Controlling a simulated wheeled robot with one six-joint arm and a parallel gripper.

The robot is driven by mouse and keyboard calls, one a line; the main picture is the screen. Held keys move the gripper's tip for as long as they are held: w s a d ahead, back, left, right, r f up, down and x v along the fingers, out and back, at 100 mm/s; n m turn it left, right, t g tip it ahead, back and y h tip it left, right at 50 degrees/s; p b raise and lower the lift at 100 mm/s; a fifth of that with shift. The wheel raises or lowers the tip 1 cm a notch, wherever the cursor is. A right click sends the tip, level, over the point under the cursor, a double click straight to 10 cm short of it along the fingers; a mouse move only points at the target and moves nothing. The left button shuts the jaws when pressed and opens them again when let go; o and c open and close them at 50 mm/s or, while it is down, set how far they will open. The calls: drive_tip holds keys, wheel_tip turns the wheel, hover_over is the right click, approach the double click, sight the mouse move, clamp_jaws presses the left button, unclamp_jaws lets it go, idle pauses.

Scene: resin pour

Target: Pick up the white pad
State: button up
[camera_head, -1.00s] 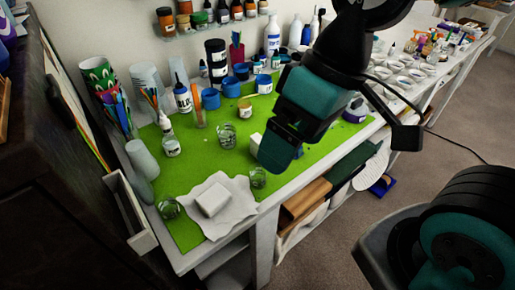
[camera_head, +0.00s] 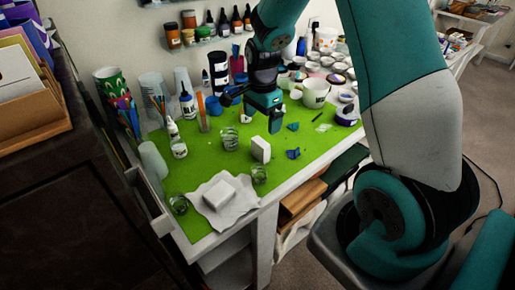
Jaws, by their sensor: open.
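Two white blocks could be the white pad, and I cannot tell which is meant. One white block (camera_head: 261,149) stands upright on the green mat (camera_head: 205,165). The other white block (camera_head: 219,191) lies flat on a crumpled white sheet (camera_head: 239,212) near the mat's front left. My gripper (camera_head: 262,124) is open and empty, pointing down over the mat, just behind the upright block in the picture. I cannot tell its exact height. No contact with either block shows.
Glass jars (camera_head: 230,138) stand left of the upright block, and a small glass (camera_head: 260,174) stands in front of it.

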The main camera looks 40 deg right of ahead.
sight(260, 142)
wheel_tip(260, 142, down, 6)
drive_tip(key=shift+f+p, duration=0.1)
drive_tip(key=shift+p, duration=0.45)
drive_tip(key=shift+a+f+p, duration=0.15)
drive_tip(key=shift+f+p, duration=0.4)
drive_tip(key=shift+f, duration=0.8)
drive_tip(key=shift+a+f+p, duration=0.1)
drive_tip(key=shift+f+p, duration=0.45)
drive_tip(key=shift+f, duration=0.75)
drive_tip(key=c, duration=1)
drive_tip(key=shift+c, duration=0.2)
drive_tip(key=shift+r, duration=0.1)
wheel_tip(260, 142, up, 20)
drive_tip(key=b, duration=0.3)
